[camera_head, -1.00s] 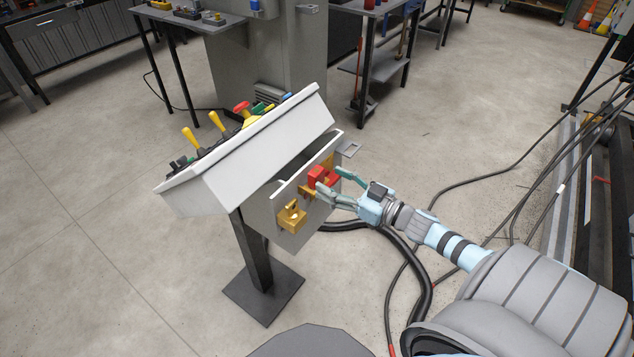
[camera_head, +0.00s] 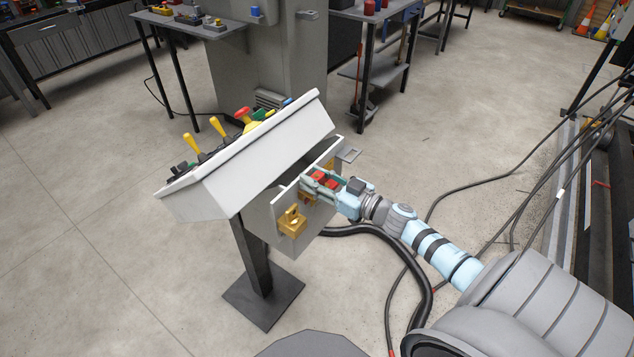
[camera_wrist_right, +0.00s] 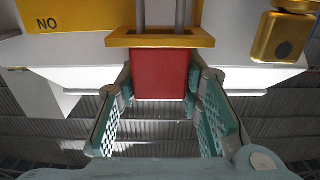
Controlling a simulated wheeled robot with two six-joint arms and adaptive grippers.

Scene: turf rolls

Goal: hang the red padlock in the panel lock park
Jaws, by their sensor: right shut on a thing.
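The red padlock (camera_head: 318,175) is at the front face of the pale lock box (camera_head: 261,212) under the sloped control panel. My right gripper (camera_head: 318,182) is shut on it, with fingers on both sides hiding much of the body. In the right wrist view the red body (camera_wrist_right: 160,75) sits between my fingers (camera_wrist_right: 160,95), under a yellow collar (camera_wrist_right: 160,39) with two grey bars above. I cannot tell what bears the padlock besides my gripper. My left gripper is not in view.
A brass padlock (camera_head: 292,222) hangs on the same face, left of my gripper; it also shows in the right wrist view (camera_wrist_right: 283,37). The control panel (camera_head: 255,150) with levers stands above on a post (camera_head: 254,255). Cables (camera_head: 420,290) lie on the floor at right.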

